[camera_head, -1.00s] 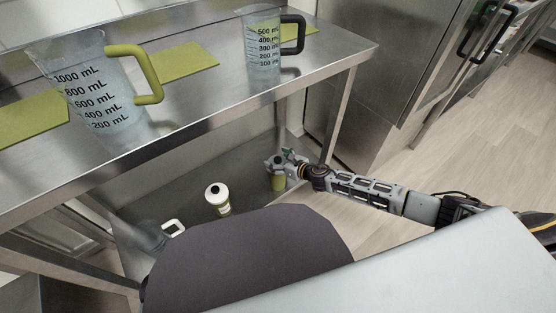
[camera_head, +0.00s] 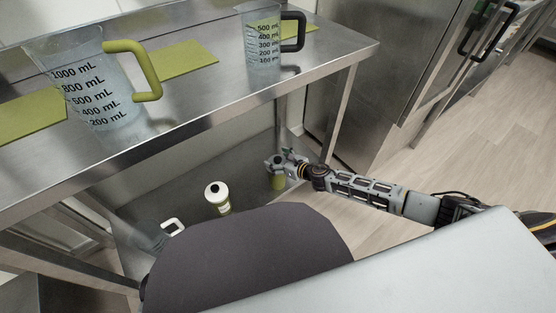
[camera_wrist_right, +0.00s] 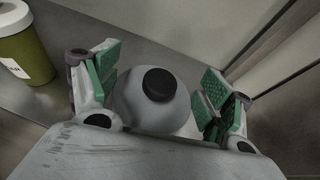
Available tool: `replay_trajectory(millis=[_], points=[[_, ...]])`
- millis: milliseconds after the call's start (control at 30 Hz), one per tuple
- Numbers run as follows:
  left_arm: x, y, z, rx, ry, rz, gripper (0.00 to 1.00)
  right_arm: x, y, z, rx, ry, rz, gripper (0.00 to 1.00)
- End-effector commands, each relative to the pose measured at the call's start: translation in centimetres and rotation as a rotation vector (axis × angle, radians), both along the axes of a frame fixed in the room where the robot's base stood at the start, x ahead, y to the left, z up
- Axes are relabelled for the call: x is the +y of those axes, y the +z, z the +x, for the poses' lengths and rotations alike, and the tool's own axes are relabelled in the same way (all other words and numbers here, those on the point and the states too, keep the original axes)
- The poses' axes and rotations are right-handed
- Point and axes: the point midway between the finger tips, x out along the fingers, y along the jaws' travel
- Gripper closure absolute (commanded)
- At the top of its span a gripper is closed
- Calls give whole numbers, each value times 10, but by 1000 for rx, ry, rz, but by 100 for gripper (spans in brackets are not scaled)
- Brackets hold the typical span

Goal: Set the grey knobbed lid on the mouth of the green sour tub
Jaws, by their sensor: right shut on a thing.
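The grey lid (camera_wrist_right: 140,105) with its black knob (camera_wrist_right: 159,84) lies between the green pads of my right gripper (camera_wrist_right: 160,78) in the right wrist view. The gripper is shut on it. In the head view my right gripper (camera_head: 282,160) is over the green tub (camera_head: 278,183) on the lower shelf. The lid and gripper hide the tub's mouth, so I cannot tell whether the lid touches the rim. My left gripper is not in view.
A second green tub (camera_head: 224,209) with a white top stands to the left on the lower shelf; it also shows in the right wrist view (camera_wrist_right: 30,58). A white-handled jug (camera_head: 173,227) is further left. The steel upper shelf (camera_head: 200,108) holds two measuring jugs. A table leg (camera_head: 341,110) is close to my right arm.

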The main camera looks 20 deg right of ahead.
Motion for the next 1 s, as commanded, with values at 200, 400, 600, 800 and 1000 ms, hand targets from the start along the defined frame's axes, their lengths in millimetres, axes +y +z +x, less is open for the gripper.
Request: replay_trajectory(millis=[200,400,600,800,1000], points=[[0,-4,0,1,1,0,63,0,-4,0,0,0,0,62],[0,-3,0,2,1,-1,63,0,-4,0,0,0,0,62],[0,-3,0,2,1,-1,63,0,-3,0,0,0,0,0],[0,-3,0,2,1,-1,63,0,-3,0,0,0,0,0],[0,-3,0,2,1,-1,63,0,-3,0,0,0,0,0]])
